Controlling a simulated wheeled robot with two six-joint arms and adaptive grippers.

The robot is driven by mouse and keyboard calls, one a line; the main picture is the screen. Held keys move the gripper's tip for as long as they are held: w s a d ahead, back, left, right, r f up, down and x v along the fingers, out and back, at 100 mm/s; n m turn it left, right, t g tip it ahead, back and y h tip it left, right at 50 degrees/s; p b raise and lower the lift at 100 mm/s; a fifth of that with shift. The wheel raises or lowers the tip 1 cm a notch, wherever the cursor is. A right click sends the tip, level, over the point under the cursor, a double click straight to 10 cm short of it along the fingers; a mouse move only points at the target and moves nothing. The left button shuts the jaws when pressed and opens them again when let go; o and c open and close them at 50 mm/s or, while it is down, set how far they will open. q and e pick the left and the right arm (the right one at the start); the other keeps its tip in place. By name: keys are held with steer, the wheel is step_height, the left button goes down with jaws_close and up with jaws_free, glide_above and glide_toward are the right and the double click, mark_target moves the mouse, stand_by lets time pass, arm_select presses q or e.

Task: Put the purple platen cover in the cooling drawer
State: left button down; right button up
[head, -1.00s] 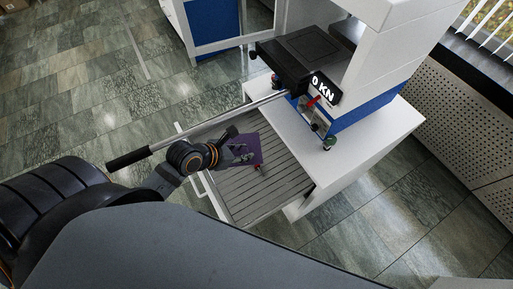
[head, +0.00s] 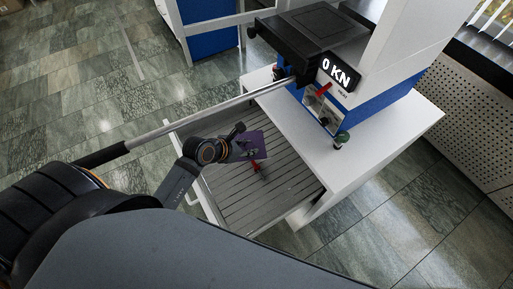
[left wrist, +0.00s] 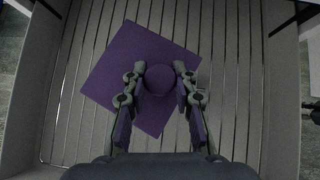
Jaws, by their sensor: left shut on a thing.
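The purple platen cover (head: 258,140) is a flat square plate with a round knob (left wrist: 160,80) in its middle. My left gripper (head: 246,149) is shut on the knob, with one finger on each side of it in the left wrist view (left wrist: 160,85). The cover is over the open cooling drawer (head: 272,197), a white-walled drawer with a grey slatted floor. It seems to hang above the slats, turned at an angle to them; the exact gap cannot be told. My right gripper is not in view.
The white and blue press (head: 375,95) with a "0 KN" display stands behind the drawer. A long bar with a black grip (head: 100,155) reaches out from it, passing close by my left arm. A small red part (head: 258,167) shows below the cover. Slats around the cover are clear.

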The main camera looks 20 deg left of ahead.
mark_target(256, 140)
arm_select(q)
steer(key=w, duration=0.1)
steer(key=w+f, duration=0.1)
steer(key=w, duration=0.1)
steer(key=shift+w+f, duration=0.1)
steer(key=w+f+b, duration=0.2)
steer(key=f, duration=0.1)
steer(key=w+f+b, duration=0.1)
steer(key=f, duration=0.1)
steer(key=shift+w+a+b, duration=0.1)
steer(key=shift+w+b, duration=0.25)
steer(key=shift+w, duration=0.05)
steer(key=shift+w+f, duration=0.2)
steer(key=shift+w, duration=0.1)
steer(key=shift+w+f, duration=0.1)
steer(key=shift+f, duration=0.1)
steer(key=f, duration=0.3)
steer(key=shift+w+f, duration=0.2)
steer(key=shift+w, duration=0.1)
